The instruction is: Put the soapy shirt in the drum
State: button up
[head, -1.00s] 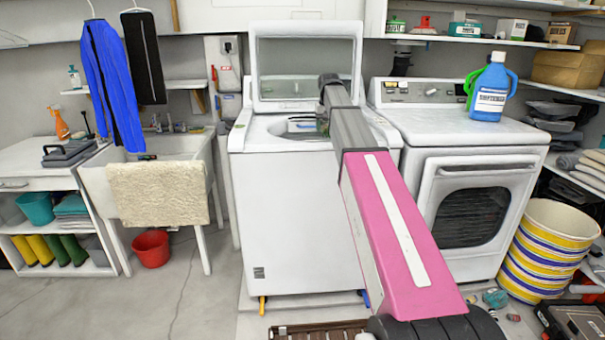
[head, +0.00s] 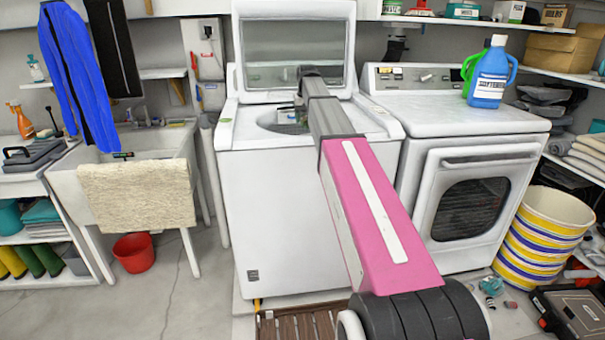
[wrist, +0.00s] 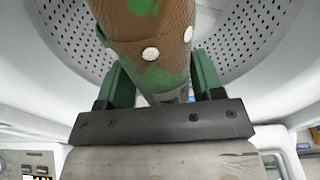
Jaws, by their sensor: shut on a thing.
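The soapy shirt (wrist: 150,45) shows in the wrist view as a bunched brown and green cloth with white spots. My gripper (wrist: 162,88) is shut on it, with a green finger on each side. The cloth hangs at the mouth of the drum (wrist: 236,40), whose perforated grey wall curves around it. I cannot tell whether it touches the drum. In the head view the white top-loading washer (head: 310,215) stands with its lid (head: 293,40) raised. My gripper is at the washer's opening, mostly hidden behind my arm there.
A white front-loading dryer (head: 480,200) stands close on the right, with a blue bottle (head: 490,80) on top. A sink (head: 70,190) with a beige towel (head: 138,195) is on the left. A slatted wooden mat (head: 298,327) lies before the washer. Floor to the left is mostly clear.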

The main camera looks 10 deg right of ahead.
notch_tip(320, 180, down, 14)
dwell(0.7)
jog(key=shift+f, duration=0.5)
jog(key=o, duration=1.1)
